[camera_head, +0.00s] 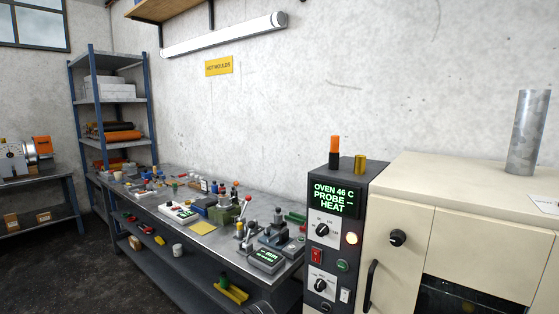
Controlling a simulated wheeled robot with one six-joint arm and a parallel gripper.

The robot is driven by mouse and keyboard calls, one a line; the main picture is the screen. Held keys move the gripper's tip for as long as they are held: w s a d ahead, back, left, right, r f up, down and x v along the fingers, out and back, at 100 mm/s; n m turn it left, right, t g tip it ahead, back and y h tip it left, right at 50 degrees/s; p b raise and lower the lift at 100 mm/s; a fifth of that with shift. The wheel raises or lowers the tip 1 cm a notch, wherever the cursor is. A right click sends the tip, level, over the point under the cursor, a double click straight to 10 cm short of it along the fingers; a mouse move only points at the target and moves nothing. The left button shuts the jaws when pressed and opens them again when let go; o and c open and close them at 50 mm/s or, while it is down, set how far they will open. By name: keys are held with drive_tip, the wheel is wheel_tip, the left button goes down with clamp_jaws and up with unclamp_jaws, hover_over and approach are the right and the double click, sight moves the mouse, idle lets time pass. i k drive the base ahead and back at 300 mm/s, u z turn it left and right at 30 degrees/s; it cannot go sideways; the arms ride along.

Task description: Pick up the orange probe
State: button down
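An upright orange cylinder with a dark lower part, which looks like the orange probe (334,144), stands on top of the dark oven control box at the left side of the oven. A shorter brass-coloured cylinder (360,163) stands to its right, a small gap apart. My gripper is not in view.
The control box (318,262) has a lit green display reading "OVEN 46 C PROBE – HEAT", knobs and switches. The cream oven (460,190) with a grey pipe (527,132) fills the right. A cluttered workbench (140,196) runs left along the wall; dark floor (110,275) is open in front.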

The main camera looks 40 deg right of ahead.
sight(334, 139)
drive_tip(key=z, duration=1.4)
